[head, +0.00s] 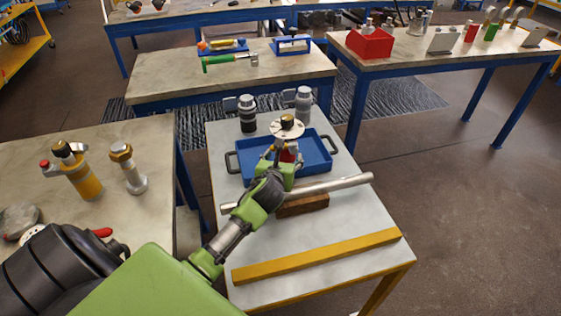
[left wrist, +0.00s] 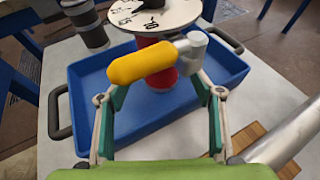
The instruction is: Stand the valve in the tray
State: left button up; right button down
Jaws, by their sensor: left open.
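The valve has a white marked disc on top (head: 287,127), a red body (left wrist: 163,78), and a yellow handle (left wrist: 142,65) on a grey stem. It is upright within the blue tray (head: 318,150), seemingly on its floor; the handle partly hides its lower body. The tray also shows in the left wrist view (left wrist: 85,85), with dark handles at its ends. My left gripper (head: 280,160) is at the near side of the valve. In the left wrist view its fingers (left wrist: 159,96) are spread wide, apart from the handle and body. My right gripper is not in view.
A metal pipe (head: 335,185) lies on a brown wooden block (head: 303,206) in front of the tray. A yellow bar (head: 318,256) lies near the table's front. Dark (head: 247,113) and grey (head: 303,104) vessels stand behind the tray. The left table holds more fittings (head: 82,175).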

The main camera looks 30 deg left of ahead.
pick_arm(q)
jog(key=v, duration=0.5)
jog(key=shift+s+d+r, duration=0.1)
jog(key=shift+s, duration=0.15)
dwell(0.3)
